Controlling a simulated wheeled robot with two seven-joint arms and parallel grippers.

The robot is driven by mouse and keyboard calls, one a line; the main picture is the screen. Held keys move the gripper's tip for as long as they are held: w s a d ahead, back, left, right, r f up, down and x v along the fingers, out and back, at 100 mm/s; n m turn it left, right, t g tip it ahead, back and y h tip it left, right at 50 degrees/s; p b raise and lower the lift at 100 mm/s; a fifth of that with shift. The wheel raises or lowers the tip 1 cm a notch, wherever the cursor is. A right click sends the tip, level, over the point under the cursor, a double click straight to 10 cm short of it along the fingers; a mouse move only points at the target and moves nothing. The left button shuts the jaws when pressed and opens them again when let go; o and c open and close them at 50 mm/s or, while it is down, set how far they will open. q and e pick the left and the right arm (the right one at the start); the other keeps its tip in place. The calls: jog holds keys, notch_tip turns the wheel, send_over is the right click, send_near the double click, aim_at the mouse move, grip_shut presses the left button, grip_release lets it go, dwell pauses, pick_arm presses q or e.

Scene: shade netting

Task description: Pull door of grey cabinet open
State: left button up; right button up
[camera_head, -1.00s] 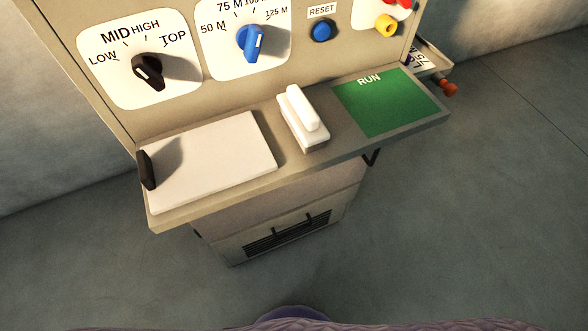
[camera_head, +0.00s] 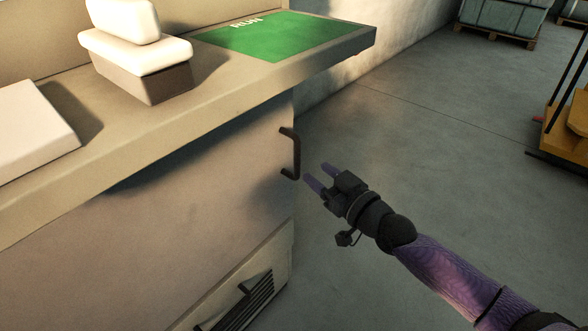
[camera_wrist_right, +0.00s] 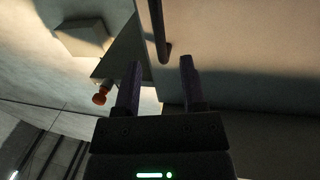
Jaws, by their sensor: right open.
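The grey cabinet door (camera_head: 180,220) is the flat panel under the counter, and it looks shut. Its dark bar handle (camera_head: 296,155) stands upright near the door's right edge. My right gripper (camera_head: 316,176) is open and empty, just right of the handle's lower end and apart from it in the head view. In the right wrist view, the handle (camera_wrist_right: 160,32) lies ahead of the two fingers (camera_wrist_right: 158,85), its near end showing between their tips. The door surface (camera_wrist_right: 240,45) fills the upper right there. My left gripper is not in view.
The counter (camera_head: 180,120) juts out above the door, with a green RUN panel (camera_head: 285,35) and a white block on a dark base (camera_head: 140,70). A vented lower drawer (camera_head: 240,295) sits below. Open floor (camera_head: 430,150) lies to the right. A yellow cart (camera_head: 570,130) stands far right.

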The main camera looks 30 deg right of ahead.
aim_at(299, 159)
jog(key=w+b, duration=0.1)
jog(key=w, duration=0.2)
jog(key=w+a+b, duration=0.1)
jog(key=w, duration=0.2)
jog(key=shift+w+a+f+b, duration=0.15)
jog(key=shift+w+f+b, duration=0.05)
jog(key=shift+w+b, duration=0.15)
jog(key=shift+w+r, duration=0.1)
jog(key=shift+w, duration=0.2)
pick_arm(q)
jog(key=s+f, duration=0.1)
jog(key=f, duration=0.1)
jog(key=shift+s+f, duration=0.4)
pick_arm(e)
grip_shut()
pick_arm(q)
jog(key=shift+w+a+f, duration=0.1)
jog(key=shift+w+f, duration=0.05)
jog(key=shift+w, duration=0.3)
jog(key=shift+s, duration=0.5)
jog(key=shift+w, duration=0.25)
